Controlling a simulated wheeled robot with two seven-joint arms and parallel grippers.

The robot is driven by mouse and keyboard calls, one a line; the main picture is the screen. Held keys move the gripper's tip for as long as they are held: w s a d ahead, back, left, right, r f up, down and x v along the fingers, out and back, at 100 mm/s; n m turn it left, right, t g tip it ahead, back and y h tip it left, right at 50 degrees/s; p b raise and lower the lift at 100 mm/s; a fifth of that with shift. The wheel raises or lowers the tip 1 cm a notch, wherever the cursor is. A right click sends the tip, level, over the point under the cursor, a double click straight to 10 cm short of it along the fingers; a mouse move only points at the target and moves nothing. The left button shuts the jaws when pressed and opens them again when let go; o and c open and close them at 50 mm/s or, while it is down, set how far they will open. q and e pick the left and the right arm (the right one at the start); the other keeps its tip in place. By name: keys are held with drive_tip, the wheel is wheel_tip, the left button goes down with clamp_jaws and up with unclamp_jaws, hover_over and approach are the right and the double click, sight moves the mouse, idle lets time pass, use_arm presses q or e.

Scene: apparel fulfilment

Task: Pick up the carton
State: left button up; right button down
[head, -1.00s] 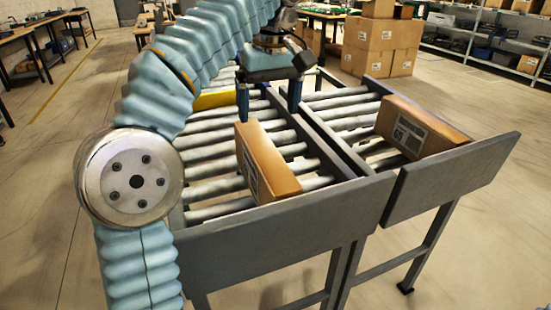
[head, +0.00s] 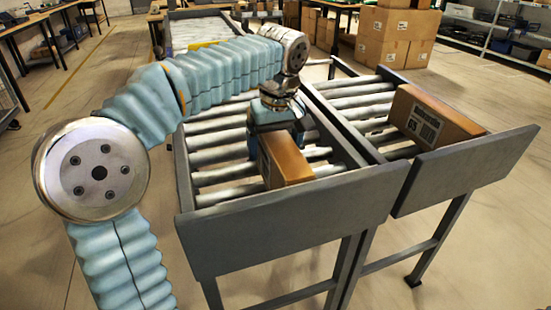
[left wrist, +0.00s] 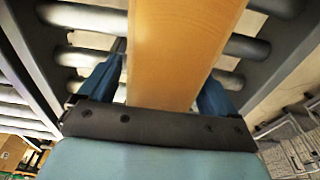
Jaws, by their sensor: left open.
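A brown carton (head: 286,165) sits on the rollers near the end plate of the left conveyor lane. My left gripper (head: 277,143) is down over the carton's far part and hides some of it. In the left wrist view, the carton (left wrist: 178,50) runs between the two blue fingers of the left gripper (left wrist: 162,88). The fingers are open, one on each side, with a visible gap on the left side; contact on the right side is unclear. My right gripper is not in view.
A second carton (head: 432,120) with a printed label lies on the right conveyor lane. Grey end plates (head: 290,222) close the near ends of both lanes. Stacked boxes (head: 396,35) stand behind on the floor. Rollers behind the left carton are clear.

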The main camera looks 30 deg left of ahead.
use_arm(q)
drive_tip(key=shift+c, duration=0.3)
drive_tip(key=c, duration=1.4)
drive_tip(key=shift+r, duration=0.15)
